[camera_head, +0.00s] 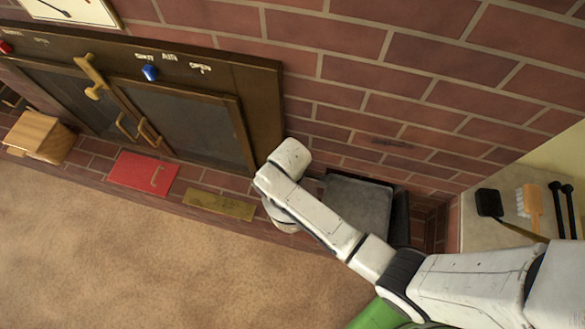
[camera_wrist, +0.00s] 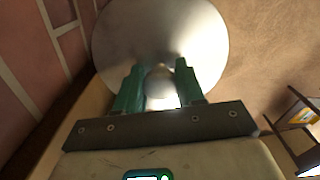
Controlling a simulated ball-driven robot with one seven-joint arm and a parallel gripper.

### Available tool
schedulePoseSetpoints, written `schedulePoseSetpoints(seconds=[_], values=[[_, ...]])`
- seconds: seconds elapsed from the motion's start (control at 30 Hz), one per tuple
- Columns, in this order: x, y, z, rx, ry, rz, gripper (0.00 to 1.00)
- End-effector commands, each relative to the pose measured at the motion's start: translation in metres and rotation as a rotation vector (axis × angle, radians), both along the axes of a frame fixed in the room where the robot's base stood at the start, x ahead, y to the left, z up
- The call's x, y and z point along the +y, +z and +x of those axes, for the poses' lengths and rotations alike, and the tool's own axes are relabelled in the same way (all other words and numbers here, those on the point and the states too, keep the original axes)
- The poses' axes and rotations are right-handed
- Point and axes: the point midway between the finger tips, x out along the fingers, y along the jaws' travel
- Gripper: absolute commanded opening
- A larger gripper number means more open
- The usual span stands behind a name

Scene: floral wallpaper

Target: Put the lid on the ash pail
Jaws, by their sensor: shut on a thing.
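In the wrist view, a round, shiny metal lid (camera_wrist: 125,42) fills the upper middle. My gripper (camera_wrist: 160,72) has green fingers on both sides of the pale knob at the lid's near side, and is shut on it. In the head view my white arm reaches to the hearth in front of the brick wall; the gripper's fingers and the lid are hidden there behind the arm. I cannot make out the ash pail in either view.
A dark grey box-like thing (camera_head: 358,205) stands right of my wrist, against the wall. A glass-doored fireplace (camera_head: 188,122) is at left. A red mat (camera_head: 143,173), a brass plate (camera_head: 219,204) and a wooden block (camera_head: 40,137) lie along the hearth. The carpet (camera_head: 130,260) is clear.

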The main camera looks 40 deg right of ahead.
Motion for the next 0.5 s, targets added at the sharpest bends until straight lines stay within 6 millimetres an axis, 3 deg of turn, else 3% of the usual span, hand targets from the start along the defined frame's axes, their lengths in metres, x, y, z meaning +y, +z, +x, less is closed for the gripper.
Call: schedulePoseSetpoints(seconds=[0.5], values=[[0.000,-0.043,0.000,0.001,-0.001,-0.001,0.02]])
